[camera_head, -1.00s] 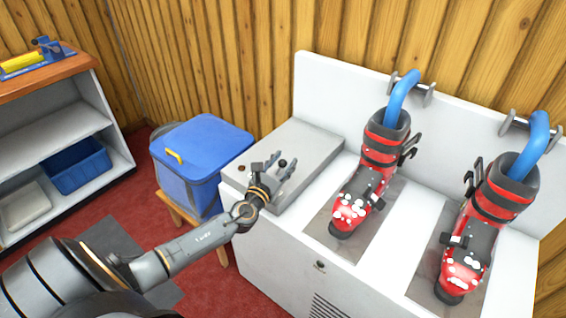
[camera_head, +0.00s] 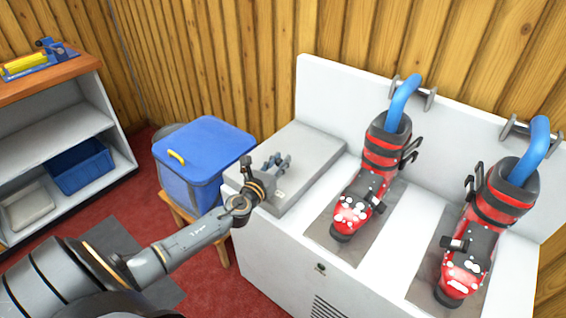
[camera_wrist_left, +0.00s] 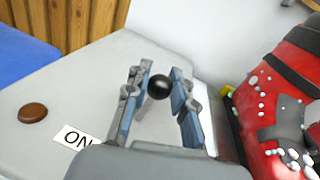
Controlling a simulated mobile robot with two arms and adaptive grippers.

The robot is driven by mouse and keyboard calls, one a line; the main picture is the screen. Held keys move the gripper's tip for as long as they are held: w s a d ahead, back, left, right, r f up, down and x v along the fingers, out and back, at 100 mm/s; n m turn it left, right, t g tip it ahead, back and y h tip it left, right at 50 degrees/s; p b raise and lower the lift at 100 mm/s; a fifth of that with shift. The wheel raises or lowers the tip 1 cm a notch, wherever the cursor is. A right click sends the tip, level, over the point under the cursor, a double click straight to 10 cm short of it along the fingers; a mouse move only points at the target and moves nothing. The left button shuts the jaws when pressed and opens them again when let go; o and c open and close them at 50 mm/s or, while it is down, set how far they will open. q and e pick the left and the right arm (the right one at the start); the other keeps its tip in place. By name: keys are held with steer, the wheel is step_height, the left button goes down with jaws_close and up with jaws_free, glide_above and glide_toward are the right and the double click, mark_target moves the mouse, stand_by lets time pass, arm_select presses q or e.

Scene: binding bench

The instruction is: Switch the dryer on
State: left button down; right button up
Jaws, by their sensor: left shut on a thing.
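The white dryer (camera_head: 285,258) has a grey control box (camera_head: 308,143) on its left end. In the left wrist view a black ball knob (camera_wrist_left: 159,87) stands above the grey surface, between my left gripper's fingers. My left gripper (camera_head: 277,161) is shut on the knob, and its fingers (camera_wrist_left: 160,95) flank it in the wrist view. A white "ON" label (camera_wrist_left: 77,138) lies left of the gripper, partly covered by it. A round brown button (camera_wrist_left: 33,113) is farther left. My right gripper is in neither view.
Two red ski boots (camera_head: 380,160) (camera_head: 487,220) stand on the dryer, right of the control box, with blue hoses (camera_head: 403,97) in their tops. A blue-lidded bin (camera_head: 205,145) stands left of the dryer. A shelf unit (camera_head: 55,130) is at far left.

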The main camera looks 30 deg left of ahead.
arm_select(q)
steer(key=a+n, duration=0.2)
steer(key=shift+n+g, duration=0.3)
steer(key=shift+n, duration=0.1)
steer(key=shift+w+a+f+n+h+p, duration=0.1)
steer(key=shift+a+f+n+h+p, duration=0.2)
steer(key=shift+n, duration=0.5)
steer(key=shift+a, duration=0.15)
steer(key=c, duration=1.1)
jaws_free()
steer(key=s+r, duration=0.1)
steer(key=s, duration=1.1)
steer(key=shift+d+r, duration=0.35)
steer(key=shift+d, duration=0.05)
